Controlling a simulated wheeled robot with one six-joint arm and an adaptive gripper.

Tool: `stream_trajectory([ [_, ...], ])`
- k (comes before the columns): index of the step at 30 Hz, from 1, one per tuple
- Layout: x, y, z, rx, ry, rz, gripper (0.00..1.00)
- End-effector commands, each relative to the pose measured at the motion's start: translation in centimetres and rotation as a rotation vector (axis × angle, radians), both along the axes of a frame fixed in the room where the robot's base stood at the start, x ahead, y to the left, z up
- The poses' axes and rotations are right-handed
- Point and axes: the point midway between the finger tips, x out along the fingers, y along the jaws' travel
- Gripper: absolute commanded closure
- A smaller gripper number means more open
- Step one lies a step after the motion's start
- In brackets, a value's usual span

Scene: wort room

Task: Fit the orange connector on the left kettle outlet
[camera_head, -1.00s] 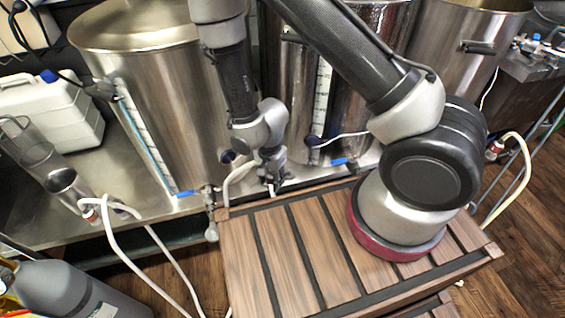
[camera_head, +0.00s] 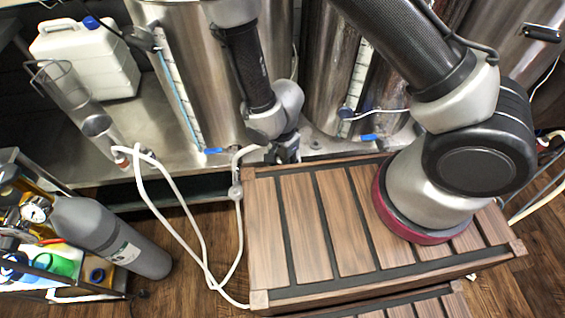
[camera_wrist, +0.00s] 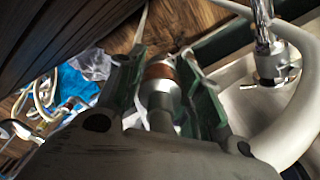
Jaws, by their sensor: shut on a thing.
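My gripper (camera_head: 287,152) is low in front of the kettles, above the back left corner of the wooden crate. In the wrist view my gripper (camera_wrist: 160,100) is shut on a pale cylindrical connector with an orange-brown band (camera_wrist: 158,72). The left kettle (camera_head: 178,60) is a tall steel vessel with a sight tube. Its outlet valve has a blue handle (camera_head: 213,151) and sits to the left of my gripper. In the wrist view a silver outlet fitting (camera_wrist: 266,45) is at the upper right, apart from the connector. The connector is hidden in the head view.
The slatted wooden crate (camera_head: 305,225) stands below my arm. White hose (camera_head: 190,215) loops on the floor to its left; hose also curves close by my gripper in the wrist view (camera_wrist: 300,110). A grey gas cylinder (camera_head: 110,235) and a white canister (camera_head: 85,60) are at left.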

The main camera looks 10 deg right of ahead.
Motion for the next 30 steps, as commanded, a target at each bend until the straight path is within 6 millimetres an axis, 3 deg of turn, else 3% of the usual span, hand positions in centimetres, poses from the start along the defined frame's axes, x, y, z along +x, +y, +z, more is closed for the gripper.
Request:
stream_trajectory([
  [15, 0.0, 0.0, 3.4, 0.001, -0.001, 0.000, 0.92],
  [30, 0.0, 0.0, 4.0, 0.000, 0.000, 0.000, 0.92],
])
